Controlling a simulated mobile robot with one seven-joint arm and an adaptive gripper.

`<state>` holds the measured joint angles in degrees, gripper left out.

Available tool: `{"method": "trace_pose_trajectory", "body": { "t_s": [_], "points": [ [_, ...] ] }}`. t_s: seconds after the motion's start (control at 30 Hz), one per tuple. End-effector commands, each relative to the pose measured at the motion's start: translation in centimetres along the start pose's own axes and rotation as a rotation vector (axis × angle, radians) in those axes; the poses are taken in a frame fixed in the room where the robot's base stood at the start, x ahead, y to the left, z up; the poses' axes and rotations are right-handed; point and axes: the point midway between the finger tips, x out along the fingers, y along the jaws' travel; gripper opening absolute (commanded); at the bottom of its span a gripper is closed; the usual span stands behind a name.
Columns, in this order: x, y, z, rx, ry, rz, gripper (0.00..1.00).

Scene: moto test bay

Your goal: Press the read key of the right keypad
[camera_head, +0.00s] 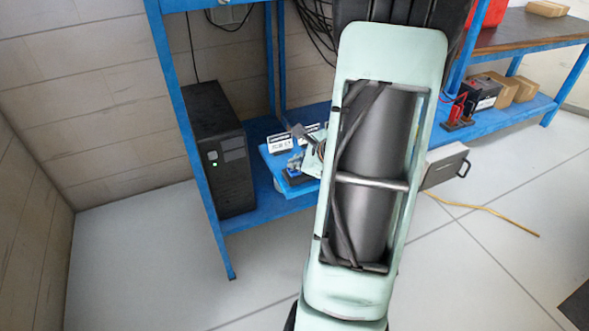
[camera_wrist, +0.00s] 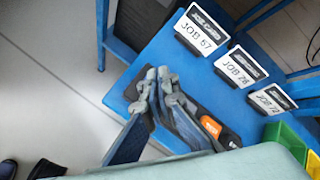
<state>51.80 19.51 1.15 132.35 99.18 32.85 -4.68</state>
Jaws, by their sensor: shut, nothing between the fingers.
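My gripper (camera_wrist: 158,84) is shut and empty in the wrist view, its fingers together over a blue board (camera_wrist: 165,50). A dark device with an orange part (camera_wrist: 210,126) lies on the board just right of the fingers and is partly covered by them. I cannot tell whether it is a keypad, and no read key can be made out. Three job cards stand along the board: JOB 67 (camera_wrist: 201,32), JOB 76 (camera_wrist: 240,67) and JOB 72 (camera_wrist: 271,99). In the head view, my arm hides much of the blue board (camera_head: 272,164).
A black tower unit (camera_head: 217,150) stands left on the blue shelf. Green and yellow bins (camera_wrist: 287,134) are at the right in the wrist view. A grey case (camera_head: 445,167), a battery (camera_head: 479,93) and cardboard boxes (camera_head: 503,89) are at the right. Open floor lies in front.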

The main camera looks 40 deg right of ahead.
Motion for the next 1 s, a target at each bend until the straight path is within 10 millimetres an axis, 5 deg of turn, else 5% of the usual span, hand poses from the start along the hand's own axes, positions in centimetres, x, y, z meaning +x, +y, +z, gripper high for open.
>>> {"method": "trace_pose_trajectory", "body": {
  "t_s": [1.0],
  "points": [
    [-1.2, -0.8, 0.8, 0.000, 0.001, 0.000, 0.00]
  ]
}}
